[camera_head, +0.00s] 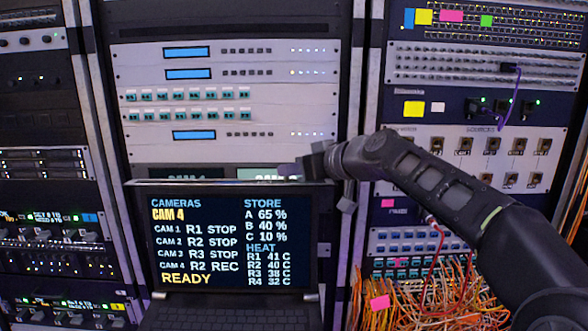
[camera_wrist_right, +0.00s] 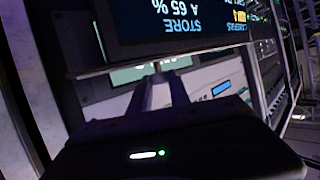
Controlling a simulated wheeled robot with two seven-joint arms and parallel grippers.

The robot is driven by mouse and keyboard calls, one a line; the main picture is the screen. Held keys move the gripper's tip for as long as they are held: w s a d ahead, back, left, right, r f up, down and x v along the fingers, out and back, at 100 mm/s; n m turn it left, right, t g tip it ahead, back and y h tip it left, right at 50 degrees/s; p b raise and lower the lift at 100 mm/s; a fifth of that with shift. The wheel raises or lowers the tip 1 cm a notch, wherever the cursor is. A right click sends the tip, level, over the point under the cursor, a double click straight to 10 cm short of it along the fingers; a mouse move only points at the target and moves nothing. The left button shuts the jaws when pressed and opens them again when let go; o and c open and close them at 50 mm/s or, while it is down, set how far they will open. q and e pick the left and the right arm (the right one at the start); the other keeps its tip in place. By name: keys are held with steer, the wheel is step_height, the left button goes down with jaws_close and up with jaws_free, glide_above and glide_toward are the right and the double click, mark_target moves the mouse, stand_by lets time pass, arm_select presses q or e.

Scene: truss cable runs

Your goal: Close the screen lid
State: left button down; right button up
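The screen lid (camera_head: 236,240) stands raised, nearly upright, above a dark keyboard (camera_head: 230,315) in the head view, its lit display facing me. Its underside-up display (camera_wrist_right: 180,20) also shows at the top of the right wrist view. My right gripper (camera_head: 305,169) is at the lid's upper right corner, around its top edge. In the right wrist view its two fingers (camera_wrist_right: 158,88) reach up close to the lid's edge. Their tips are small and dark, so I cannot tell whether they touch the lid or how far apart they are. My left gripper is not in view.
A rack with pale panels (camera_head: 225,60) stands right behind the lid. Other racks flank it. Little free room shows between lid and rack.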

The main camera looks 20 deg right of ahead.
jaws_close()
stand_by(0.8)
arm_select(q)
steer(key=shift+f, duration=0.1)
